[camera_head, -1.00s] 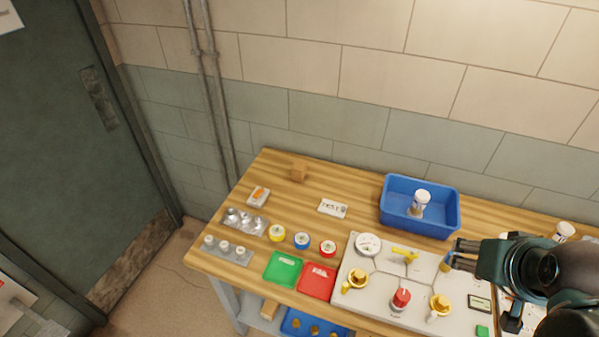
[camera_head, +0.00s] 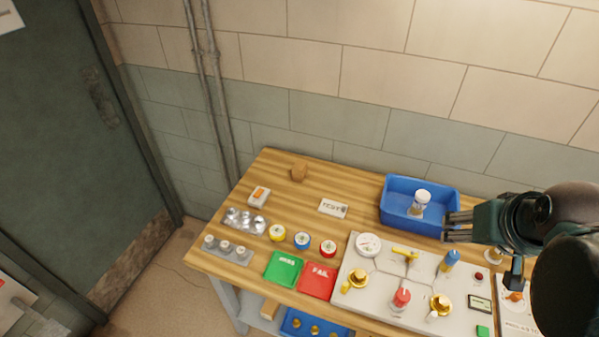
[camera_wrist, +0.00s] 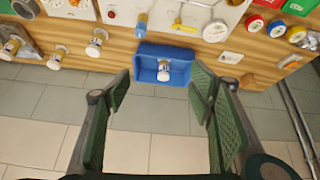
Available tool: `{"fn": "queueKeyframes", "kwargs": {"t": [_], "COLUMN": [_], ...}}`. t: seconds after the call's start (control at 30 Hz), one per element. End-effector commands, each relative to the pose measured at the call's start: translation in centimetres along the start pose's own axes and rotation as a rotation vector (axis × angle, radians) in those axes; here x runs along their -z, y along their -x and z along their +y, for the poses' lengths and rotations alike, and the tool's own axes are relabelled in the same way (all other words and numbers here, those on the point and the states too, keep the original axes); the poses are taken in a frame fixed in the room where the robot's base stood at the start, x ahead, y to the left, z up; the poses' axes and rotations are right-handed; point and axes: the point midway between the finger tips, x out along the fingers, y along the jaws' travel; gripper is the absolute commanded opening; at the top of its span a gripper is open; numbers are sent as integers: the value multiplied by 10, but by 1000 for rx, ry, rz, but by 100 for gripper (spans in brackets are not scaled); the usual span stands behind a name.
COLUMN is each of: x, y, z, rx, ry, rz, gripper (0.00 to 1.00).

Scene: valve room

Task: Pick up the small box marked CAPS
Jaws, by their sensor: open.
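No CAPS marking is legible in either view. A small brown box (camera_head: 299,171) sits at the back left of the wooden bench; any lettering on it is too small to read. A small white box with an orange patch (camera_head: 258,196) lies to its left and nearer the front. My gripper (camera_head: 453,227) is at the right edge of the blue bin, far to the right of both boxes. In the wrist view my gripper (camera_wrist: 160,82) shows its green fingers spread wide, with nothing between them and the blue bin (camera_wrist: 184,51) beyond.
The blue bin (camera_head: 389,219) holds a white-capped jar (camera_head: 422,197). A valve panel (camera_head: 383,284), green tray (camera_head: 283,269), red tray (camera_head: 317,282) and several coloured round pieces fill the front. A TEST card (camera_head: 333,208) lies mid-bench. Wood around the brown box is clear; the wall stands behind.

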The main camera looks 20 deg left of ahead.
Motion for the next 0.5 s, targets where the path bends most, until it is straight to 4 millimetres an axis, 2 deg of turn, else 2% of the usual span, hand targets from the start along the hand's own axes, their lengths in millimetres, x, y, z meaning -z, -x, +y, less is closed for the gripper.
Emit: {"fn": "queueKeyframes", "kwargs": {"t": [0.03,0.5], "x": [10,87], "y": [-1,-21], "z": [-3,-38], "rx": [6,54], "ry": [19,205], "rz": [-8,-80], "gripper": [54,54]}}
